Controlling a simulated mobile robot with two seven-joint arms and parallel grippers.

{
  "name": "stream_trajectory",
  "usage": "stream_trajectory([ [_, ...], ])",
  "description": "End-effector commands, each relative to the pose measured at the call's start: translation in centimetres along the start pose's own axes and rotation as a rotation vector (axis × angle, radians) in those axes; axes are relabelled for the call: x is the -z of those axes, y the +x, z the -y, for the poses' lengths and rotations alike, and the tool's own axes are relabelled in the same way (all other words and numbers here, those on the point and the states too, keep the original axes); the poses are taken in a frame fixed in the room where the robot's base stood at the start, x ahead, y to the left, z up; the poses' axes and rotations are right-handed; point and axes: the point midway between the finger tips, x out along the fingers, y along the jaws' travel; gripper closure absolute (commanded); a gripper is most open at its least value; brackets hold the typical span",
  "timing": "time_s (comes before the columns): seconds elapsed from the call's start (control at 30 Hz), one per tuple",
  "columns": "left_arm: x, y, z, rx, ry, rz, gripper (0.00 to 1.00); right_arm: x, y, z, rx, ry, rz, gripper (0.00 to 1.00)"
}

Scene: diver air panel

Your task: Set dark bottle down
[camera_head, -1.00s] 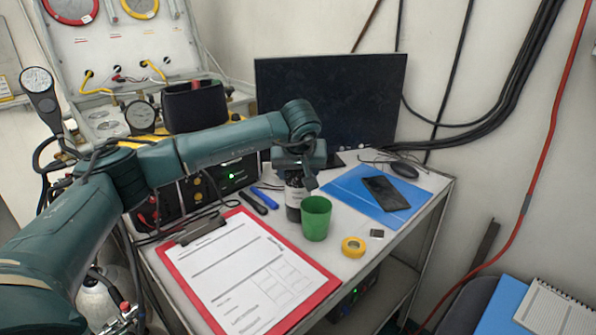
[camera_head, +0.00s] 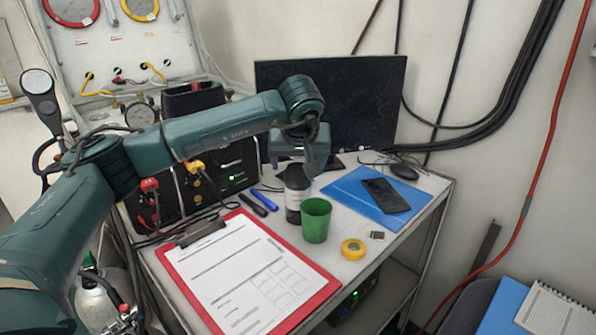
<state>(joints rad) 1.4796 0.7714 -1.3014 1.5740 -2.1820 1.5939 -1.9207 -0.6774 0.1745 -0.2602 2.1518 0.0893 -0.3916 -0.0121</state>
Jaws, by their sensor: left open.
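The dark bottle (camera_head: 293,200) with a pale label stands upright on the white table, just behind and left of the green cup (camera_head: 316,220). The cup hides part of its lower right side. My left gripper (camera_head: 300,168) is open at the bottle's top, pointing down from the arm that comes in from the left. The fingers are small here, and whether they touch the bottle is hard to see. My right gripper is not in view.
A red clipboard (camera_head: 325,290) lies in front, with yellow tape (camera_head: 353,249) to the right. A blue folder (camera_head: 350,203) bears a black phone (camera_head: 385,195). A monitor (camera_head: 365,95) stands behind. Blue and black pens (camera_head: 262,199) lie left of the bottle.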

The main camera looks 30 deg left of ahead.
Motion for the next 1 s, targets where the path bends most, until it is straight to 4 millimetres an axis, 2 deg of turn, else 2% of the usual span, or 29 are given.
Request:
stream_trajectory([
  [0.1,0.1,-2.6,0.0,-0.003,-0.002,-0.004,0.2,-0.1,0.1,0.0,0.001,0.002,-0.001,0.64],
  [0.33,0.0,-5.5,0.0,-0.001,-0.001,0.0,0.2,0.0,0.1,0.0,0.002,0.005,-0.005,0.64],
  [0.5,0.0,-6.1,0.0,0.0,-0.002,0.0,0.2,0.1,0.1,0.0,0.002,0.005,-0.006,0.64],
  [1.0,0.0,-6.0,0.0,0.0,-0.001,0.0,0.2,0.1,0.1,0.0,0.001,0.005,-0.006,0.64],
])
